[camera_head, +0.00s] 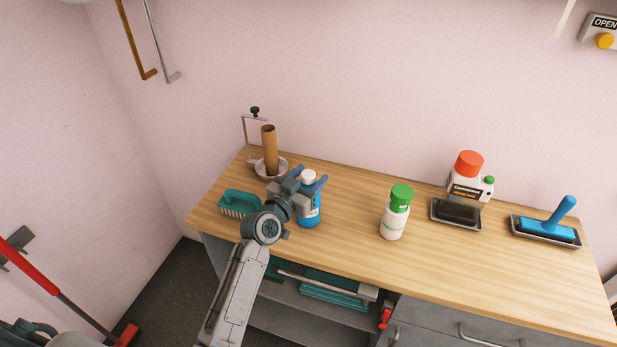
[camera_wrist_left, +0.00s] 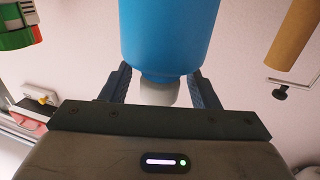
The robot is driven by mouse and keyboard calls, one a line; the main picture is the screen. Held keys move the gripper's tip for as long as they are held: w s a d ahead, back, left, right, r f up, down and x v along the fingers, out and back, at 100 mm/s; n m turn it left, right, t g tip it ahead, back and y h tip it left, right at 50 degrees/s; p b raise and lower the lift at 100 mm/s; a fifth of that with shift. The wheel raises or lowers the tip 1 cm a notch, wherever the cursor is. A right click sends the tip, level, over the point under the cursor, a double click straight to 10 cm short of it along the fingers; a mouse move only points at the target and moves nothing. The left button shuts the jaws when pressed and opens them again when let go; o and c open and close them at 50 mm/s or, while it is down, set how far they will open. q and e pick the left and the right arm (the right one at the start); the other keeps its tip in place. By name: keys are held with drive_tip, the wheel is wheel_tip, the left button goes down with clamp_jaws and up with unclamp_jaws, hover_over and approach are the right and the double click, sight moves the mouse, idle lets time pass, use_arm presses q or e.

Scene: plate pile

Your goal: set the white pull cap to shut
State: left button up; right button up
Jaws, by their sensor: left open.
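A blue bottle (camera_head: 309,216) with a white pull cap (camera_head: 308,177) stands upright on the wooden worktop. My left gripper (camera_head: 309,176) is open at the height of the cap, with one finger on either side of it. In the left wrist view, which is upside down, the blue bottle (camera_wrist_left: 170,35) fills the top middle. The white cap (camera_wrist_left: 159,93) shows between the two fingers of my left gripper (camera_wrist_left: 160,88), with gaps on both sides. I cannot tell how far the cap is pulled up. My right gripper is out of view.
A green-capped white bottle (camera_head: 394,218) stands to the right of the blue bottle. A teal brush (camera_head: 239,203) and a brown roll on a holder (camera_head: 269,149) stand close on the left. A red-capped jug (camera_head: 468,180) and a blue-handled tool (camera_head: 547,226) are farther right.

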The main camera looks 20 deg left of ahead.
use_arm(q)
drive_tip(key=shift+s, duration=0.1)
drive_tip(key=shift+s+a+f, duration=0.1)
drive_tip(key=shift+s, duration=0.2)
drive_tip(key=b+v, duration=0.3)
drive_tip(key=v, duration=0.7)
